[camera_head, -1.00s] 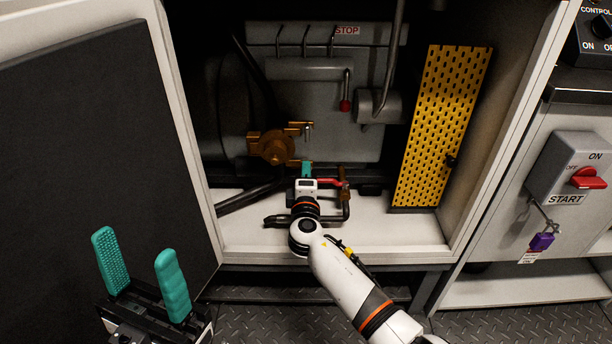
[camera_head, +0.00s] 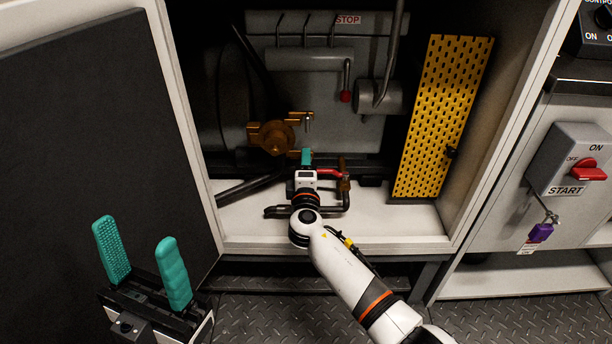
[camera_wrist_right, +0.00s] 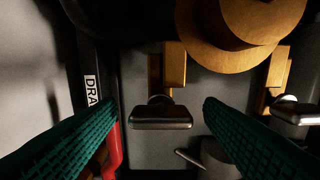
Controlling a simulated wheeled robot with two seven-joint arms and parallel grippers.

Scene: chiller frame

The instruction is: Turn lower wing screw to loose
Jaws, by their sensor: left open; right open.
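The brass cover (camera_head: 274,137) sits in the cabinet and shows large at the top of the right wrist view (camera_wrist_right: 245,30). In the right wrist view the lower wing screw (camera_wrist_right: 161,118) is a dark flat wing below a brass lug. My right gripper (camera_wrist_right: 160,108) is open, with one teal finger on each side of this wing and a visible gap on both sides. In the head view my right gripper (camera_head: 306,157) hides the lower screw. The upper wing screw (camera_head: 308,119) shows above it. My left gripper (camera_head: 142,262) is open and empty at the lower left.
A red-handled valve (camera_head: 333,173) with a pipe is close to the right of my right gripper. A yellow perforated panel (camera_head: 441,120) stands farther right. The open cabinet door (camera_head: 85,150) is at the left. A red lever knob (camera_head: 346,96) hangs above.

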